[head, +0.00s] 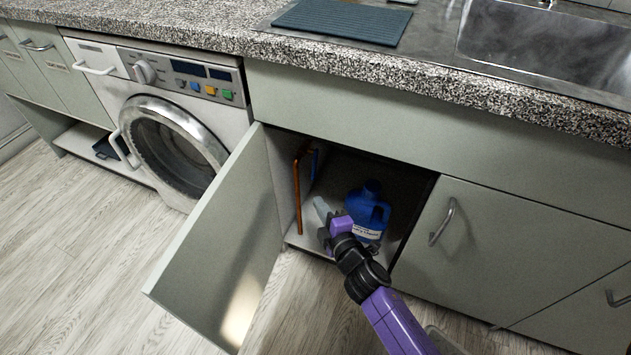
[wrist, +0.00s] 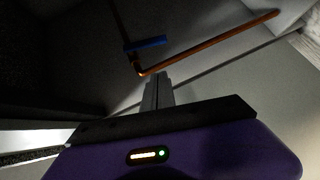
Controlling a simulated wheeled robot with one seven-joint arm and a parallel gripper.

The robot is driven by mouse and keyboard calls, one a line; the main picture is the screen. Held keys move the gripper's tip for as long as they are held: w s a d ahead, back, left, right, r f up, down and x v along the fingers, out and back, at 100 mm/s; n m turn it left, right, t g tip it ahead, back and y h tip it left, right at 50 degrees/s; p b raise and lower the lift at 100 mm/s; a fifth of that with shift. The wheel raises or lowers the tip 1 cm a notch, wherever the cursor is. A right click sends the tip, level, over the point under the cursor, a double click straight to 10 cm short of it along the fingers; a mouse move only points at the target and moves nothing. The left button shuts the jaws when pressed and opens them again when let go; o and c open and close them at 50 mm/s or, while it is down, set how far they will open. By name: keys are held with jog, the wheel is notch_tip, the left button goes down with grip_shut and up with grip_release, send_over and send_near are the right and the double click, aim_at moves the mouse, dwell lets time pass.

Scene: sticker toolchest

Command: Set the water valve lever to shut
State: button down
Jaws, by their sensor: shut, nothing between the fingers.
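The blue valve lever (head: 314,163) is inside the open cabinet, near the top of a copper pipe (head: 298,200) by the left wall. My gripper (head: 320,204) is inside the cabinet opening, below and slightly right of the lever. In the wrist view its fingers (wrist: 154,80) are together and empty, pointing toward the pipe bend. A gap seems to remain between fingertips and lever. The valve body is too dark to make out.
A blue jug (head: 365,222) with a white label stands right beside my gripper on the cabinet floor. The open cabinet door (head: 220,240) stands to the left. A washing machine (head: 170,130) is beyond it. The closed right door (head: 500,245) has a handle.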

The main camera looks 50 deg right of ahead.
aim_at(315, 165)
jog(key=w+d+f, duration=0.2)
jog(key=w+d, duration=0.4)
jog(key=w, duration=0.2)
jog(key=shift+w+d+f+p, duration=0.15)
jog(key=shift+w+d+p, duration=0.15)
jog(key=shift+d, duration=0.1)
